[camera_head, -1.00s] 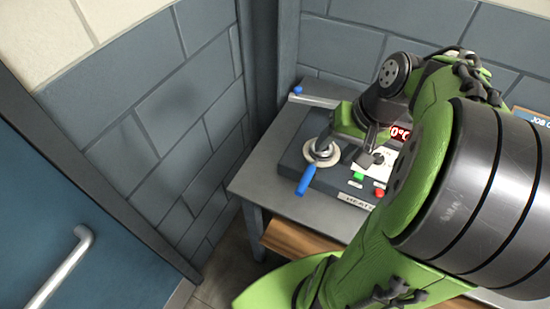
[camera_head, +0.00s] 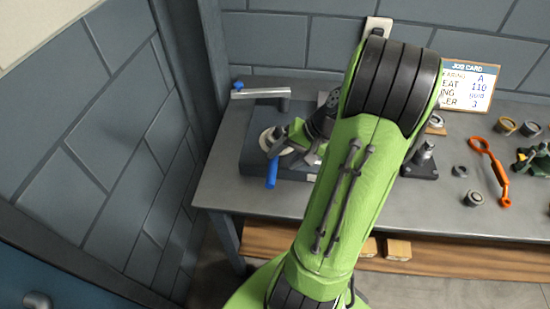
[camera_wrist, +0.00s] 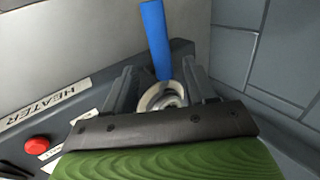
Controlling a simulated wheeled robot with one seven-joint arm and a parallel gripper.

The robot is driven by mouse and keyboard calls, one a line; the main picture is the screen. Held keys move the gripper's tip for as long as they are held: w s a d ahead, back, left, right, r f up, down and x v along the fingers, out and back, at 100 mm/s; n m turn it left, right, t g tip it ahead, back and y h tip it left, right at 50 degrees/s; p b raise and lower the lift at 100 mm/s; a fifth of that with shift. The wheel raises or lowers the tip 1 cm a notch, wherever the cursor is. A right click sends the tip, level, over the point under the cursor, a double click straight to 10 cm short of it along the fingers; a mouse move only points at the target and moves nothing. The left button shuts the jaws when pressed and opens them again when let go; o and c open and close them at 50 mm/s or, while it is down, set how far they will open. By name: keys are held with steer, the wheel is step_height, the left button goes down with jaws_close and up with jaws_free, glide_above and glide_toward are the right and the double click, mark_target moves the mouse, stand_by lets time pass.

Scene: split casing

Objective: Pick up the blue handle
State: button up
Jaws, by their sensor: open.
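The blue handle (camera_head: 272,172) sticks out over the front edge of the dark heater box (camera_head: 252,158), towards the viewer. Its inner end meets a pale round metal disc (camera_head: 267,139) on the heater's top. In the wrist view the blue handle (camera_wrist: 156,40) runs up from the disc (camera_wrist: 163,96), away from my gripper. My gripper (camera_wrist: 161,82) is open, its two fingers on either side of the disc and the handle's inner end. Nothing is visibly clamped. In the head view my gripper (camera_head: 272,143) is partly hidden by its own wrist, and my arm covers the heater's right part.
A metal bar with a blue knob (camera_head: 260,92) stands behind the heater. A red button (camera_wrist: 36,145) sits on the heater panel. An orange tool (camera_head: 490,170), a dark stand (camera_head: 422,162) and several small rings lie to the right. A job card (camera_head: 467,86) stands at the back.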

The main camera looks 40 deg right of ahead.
mark_target(276, 162)
steer(key=b+x, duration=0.1)
steer(key=x, duration=0.3)
steer(key=shift+w, duration=0.1)
steer(key=shift+r, duration=0.1)
jaws_close()
